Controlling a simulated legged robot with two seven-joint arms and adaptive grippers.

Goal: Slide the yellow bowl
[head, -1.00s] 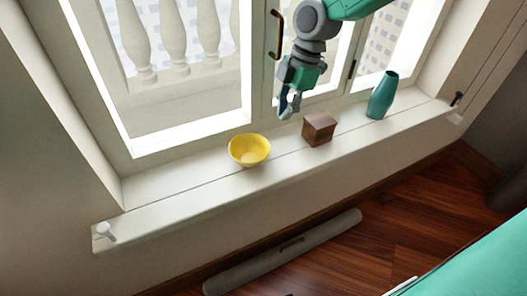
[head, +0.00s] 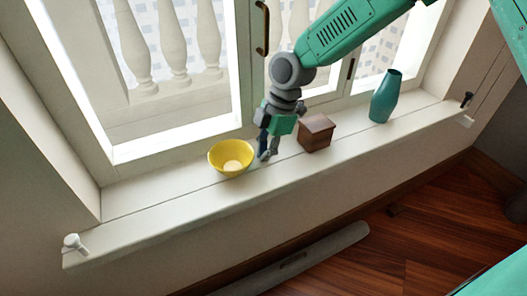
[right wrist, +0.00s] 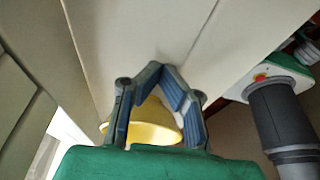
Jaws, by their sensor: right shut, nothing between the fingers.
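The yellow bowl (head: 231,158) stands upright on the white window sill (head: 160,202) in the head view. My right gripper (head: 264,156) points down just to the right of the bowl, between it and the brown wooden box. Its fingers are shut and empty. In the right wrist view the fingertips (right wrist: 158,66) meet, and the yellow bowl (right wrist: 152,122) shows partly behind the fingers. Whether the fingers touch the bowl I cannot tell. My left gripper is not in view.
A brown wooden box (head: 316,133) stands on the sill close to the right of my gripper. A teal vase (head: 385,96) stands farther right. The window is behind. The sill left of the bowl is free up to a small white knob (head: 73,243).

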